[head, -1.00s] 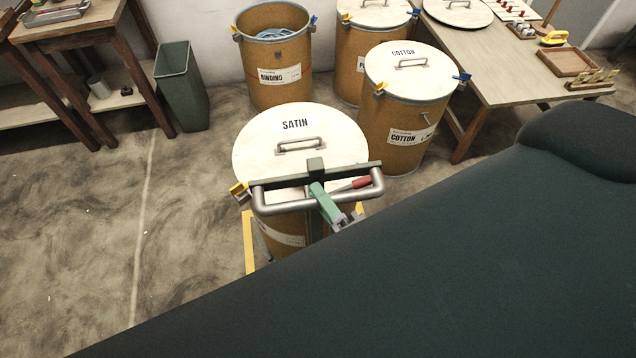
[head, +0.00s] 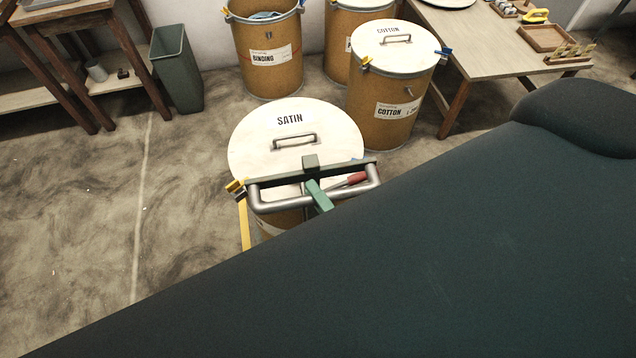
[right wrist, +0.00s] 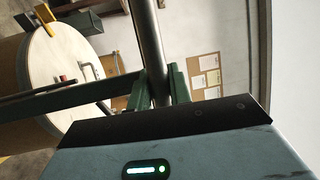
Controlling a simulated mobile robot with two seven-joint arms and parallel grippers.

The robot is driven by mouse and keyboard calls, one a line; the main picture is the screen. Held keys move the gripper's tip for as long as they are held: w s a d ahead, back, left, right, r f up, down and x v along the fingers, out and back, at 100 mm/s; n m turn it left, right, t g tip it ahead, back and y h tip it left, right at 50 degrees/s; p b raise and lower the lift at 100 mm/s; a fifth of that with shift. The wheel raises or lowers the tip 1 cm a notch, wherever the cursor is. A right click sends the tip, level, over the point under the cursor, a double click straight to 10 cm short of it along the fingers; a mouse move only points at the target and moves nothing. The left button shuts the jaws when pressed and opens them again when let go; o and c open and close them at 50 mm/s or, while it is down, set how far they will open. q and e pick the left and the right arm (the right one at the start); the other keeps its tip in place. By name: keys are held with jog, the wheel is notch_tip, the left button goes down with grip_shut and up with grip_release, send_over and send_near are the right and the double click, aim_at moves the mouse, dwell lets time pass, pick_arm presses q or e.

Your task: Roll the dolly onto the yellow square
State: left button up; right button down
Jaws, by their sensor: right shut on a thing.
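The SATIN drum (head: 253,145), with a pale lid, stands upright behind the dolly's steel handle (head: 276,207). The dolly's base and wheels are hidden by the drum and my dark body. A yellow strip (head: 244,228) shows at the drum's lower left; whether it is an edge of the yellow square, and how the dolly sits on it, I cannot tell. My right gripper (head: 319,196) is at the handle, mostly hidden by my body. In the right wrist view, its green fingers (right wrist: 160,88) are shut on the handle's bar (right wrist: 149,40). My left gripper is out of view.
The BINDING drum (head: 266,58) and the COTTON drum (head: 388,95) stand behind the SATIN drum. A grey bin (head: 176,72) and wooden benches are at the left. A worktable (head: 480,50) is at the right. The floor (head: 80,220) at the left is clear.

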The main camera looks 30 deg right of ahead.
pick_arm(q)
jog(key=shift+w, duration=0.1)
pick_arm(e)
jog(key=c, duration=1.3)
grip_release()
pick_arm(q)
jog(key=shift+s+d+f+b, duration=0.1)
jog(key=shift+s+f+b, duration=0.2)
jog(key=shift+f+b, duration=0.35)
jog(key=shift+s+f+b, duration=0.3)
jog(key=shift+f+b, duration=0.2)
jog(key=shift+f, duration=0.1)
pick_arm(e)
jog(key=a+v, duration=0.1)
jog(key=v, duration=0.6)
jog(key=shift+s+d, duration=0.45)
jog(key=shift+d, duration=0.1)
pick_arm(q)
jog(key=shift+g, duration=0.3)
pick_arm(e)
jog(key=shift+f, duration=0.1)
